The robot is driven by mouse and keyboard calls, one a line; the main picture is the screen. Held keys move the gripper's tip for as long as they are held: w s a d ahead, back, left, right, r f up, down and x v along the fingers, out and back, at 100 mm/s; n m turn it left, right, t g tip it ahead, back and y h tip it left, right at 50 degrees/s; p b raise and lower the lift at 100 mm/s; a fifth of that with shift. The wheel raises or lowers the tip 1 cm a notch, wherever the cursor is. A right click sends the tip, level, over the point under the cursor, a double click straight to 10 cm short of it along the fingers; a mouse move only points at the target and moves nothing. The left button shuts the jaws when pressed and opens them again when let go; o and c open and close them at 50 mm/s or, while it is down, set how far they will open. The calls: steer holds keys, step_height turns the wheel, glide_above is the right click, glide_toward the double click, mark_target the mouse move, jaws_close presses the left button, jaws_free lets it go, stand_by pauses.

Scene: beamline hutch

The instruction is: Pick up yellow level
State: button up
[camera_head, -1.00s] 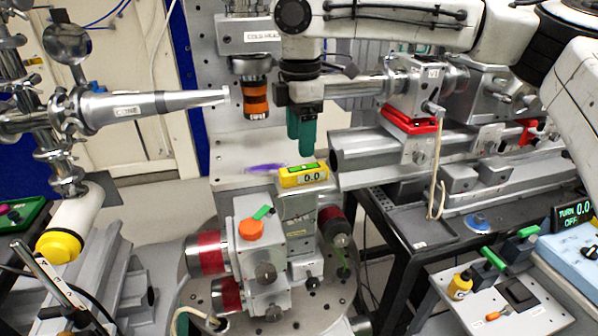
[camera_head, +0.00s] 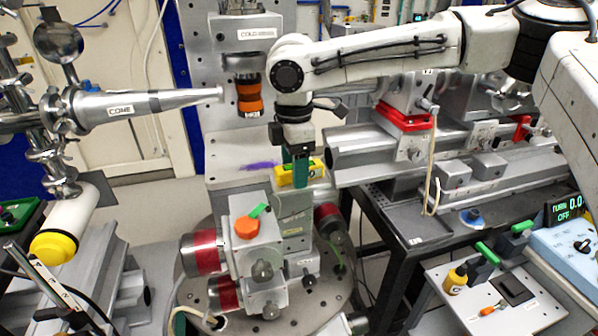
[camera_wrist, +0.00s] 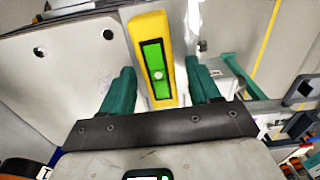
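The yellow level (camera_head: 284,177) lies on top of the grey stage stack in the middle of the head view. In the wrist view the level (camera_wrist: 149,28) shows its green vial window and runs lengthwise away from me. My gripper (camera_head: 300,178) points down at the level, its green fingers hiding part of it in the head view. In the wrist view my gripper (camera_wrist: 160,75) is open, with one finger on each side of the level and a gap visible at both sides. I cannot tell whether the fingertips reach down beside it.
The orange-banded cold head nozzle (camera_head: 248,98) hangs just left of my gripper. The cone (camera_head: 150,103) points in from the left. A grey rail (camera_head: 355,150) stands close on the right. A knobbed block (camera_head: 252,240) sits below and in front.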

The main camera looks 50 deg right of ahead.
steer(key=c, duration=1)
steer(key=shift+c, duration=0.2)
steer(key=shift+r, duration=0.2)
